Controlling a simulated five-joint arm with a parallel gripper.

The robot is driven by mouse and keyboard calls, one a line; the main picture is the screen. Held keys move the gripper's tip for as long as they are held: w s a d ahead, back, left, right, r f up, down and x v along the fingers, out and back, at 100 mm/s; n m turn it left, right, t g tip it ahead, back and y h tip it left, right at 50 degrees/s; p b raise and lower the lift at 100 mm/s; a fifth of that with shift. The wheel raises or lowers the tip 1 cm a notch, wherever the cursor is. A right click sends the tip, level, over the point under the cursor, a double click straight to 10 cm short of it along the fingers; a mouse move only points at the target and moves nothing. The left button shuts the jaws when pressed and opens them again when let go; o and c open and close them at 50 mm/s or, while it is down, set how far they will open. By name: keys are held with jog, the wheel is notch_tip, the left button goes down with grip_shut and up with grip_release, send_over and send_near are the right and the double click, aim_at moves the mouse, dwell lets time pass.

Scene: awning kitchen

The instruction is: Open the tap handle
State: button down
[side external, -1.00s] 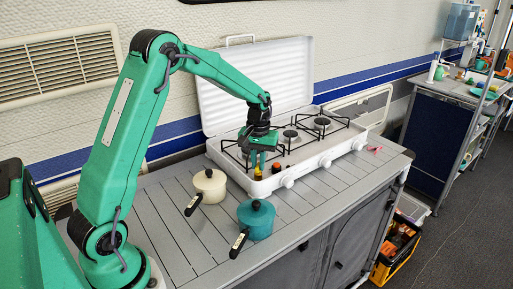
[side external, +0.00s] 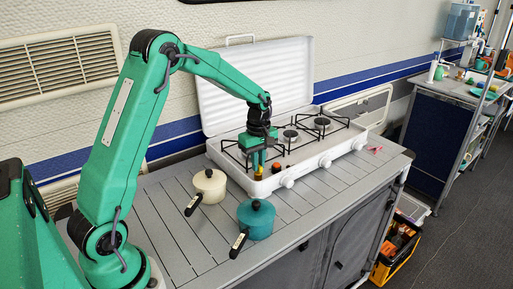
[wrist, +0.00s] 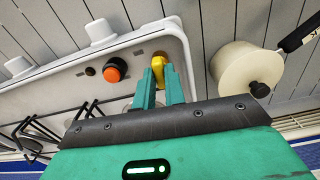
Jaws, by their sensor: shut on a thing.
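The yellow tap handle (wrist: 158,62) is at the front corner of the white stove in the wrist view, and it shows small in the side view (side external: 258,176). My gripper (wrist: 160,78) is shut on the tap handle, with its green fingertips on either side of it. In the side view my gripper (side external: 258,166) points down at the front left of the stove. The fingertips hide part of the handle, so its exact angle is hard to tell.
An orange-red button (wrist: 115,70) sits close beside the handle on the stove (side external: 321,161), with white knobs (side external: 288,182) further along. A cream pot (side external: 209,184) and a teal pot (side external: 256,220) stand on the slatted counter. Black burner grates (side external: 320,124) rise behind.

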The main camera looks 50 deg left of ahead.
jog(key=shift+r+n, duration=0.1)
jog(key=shift+n, duration=0.3)
jog(key=c, duration=1.5)
grip_release()
jog(key=shift+o, duration=0.2)
jog(key=shift+r, duration=0.1)
jog(key=shift+r, duration=3.8)
